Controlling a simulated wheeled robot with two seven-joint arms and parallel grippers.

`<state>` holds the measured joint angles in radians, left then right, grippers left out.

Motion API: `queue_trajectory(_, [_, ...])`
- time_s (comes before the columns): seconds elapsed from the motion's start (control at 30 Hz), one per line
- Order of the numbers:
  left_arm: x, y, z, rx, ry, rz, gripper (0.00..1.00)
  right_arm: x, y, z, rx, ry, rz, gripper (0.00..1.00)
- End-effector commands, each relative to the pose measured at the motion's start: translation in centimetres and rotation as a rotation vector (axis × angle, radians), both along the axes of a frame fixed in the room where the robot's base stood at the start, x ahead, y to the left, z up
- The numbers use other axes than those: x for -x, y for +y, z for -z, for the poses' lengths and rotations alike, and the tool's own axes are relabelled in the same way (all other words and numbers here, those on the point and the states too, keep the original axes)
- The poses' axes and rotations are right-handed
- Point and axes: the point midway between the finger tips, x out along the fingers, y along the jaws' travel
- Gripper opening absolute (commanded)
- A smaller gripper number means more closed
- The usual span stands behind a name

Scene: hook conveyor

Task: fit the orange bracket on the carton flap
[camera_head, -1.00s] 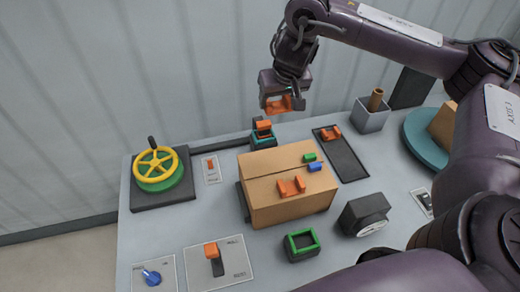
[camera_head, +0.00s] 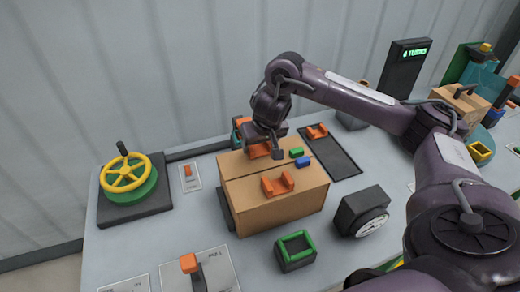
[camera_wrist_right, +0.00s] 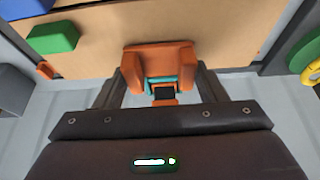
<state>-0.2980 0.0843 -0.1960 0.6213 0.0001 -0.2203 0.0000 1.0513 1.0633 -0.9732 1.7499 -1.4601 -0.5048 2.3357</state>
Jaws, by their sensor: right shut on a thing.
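My right gripper (camera_head: 263,148) is shut on an orange bracket (camera_head: 257,152) at the far edge of the brown carton (camera_head: 275,207). In the right wrist view the bracket (camera_wrist_right: 160,62) sits between the two fingers (camera_wrist_right: 160,88), over or against the carton's top (camera_wrist_right: 225,35). I cannot tell whether it is seated on the flap or only close to it. A second orange bracket (camera_head: 278,183) is on the carton's near top edge. A third orange bracket (camera_head: 317,131) lies on the black tray. My left gripper is not in view.
A green block (camera_head: 296,152) and a blue block (camera_head: 304,161) are on the carton top. A black dial box (camera_head: 362,212) and a green-rimmed bin (camera_head: 295,251) stand in front. A yellow handwheel (camera_head: 126,174) is at left.

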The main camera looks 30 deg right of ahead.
Motion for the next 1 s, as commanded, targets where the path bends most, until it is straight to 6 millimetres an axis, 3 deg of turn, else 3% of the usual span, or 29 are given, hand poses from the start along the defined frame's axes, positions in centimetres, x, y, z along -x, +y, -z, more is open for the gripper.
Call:
queue_trajectory(0.43, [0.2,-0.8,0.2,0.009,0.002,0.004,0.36,0.0,0.0,0.7,0.000,0.001,0.000,0.39])
queue_trajectory(0.47, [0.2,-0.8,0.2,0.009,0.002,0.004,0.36,0.0,0.0,0.7,0.000,0.000,0.000,0.69])
queue_trajectory(0.6, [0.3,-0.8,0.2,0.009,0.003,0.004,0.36,0.0,0.0,0.7,0.000,0.000,0.000,0.87])
queue_trajectory(0.87, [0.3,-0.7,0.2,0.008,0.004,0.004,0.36,0.0,0.0,0.6,-0.001,-0.001,0.000,0.87])
queue_trajectory(1.0, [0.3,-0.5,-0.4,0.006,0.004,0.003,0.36,0.1,0.0,-0.6,0.001,-0.004,-0.001,0.87])
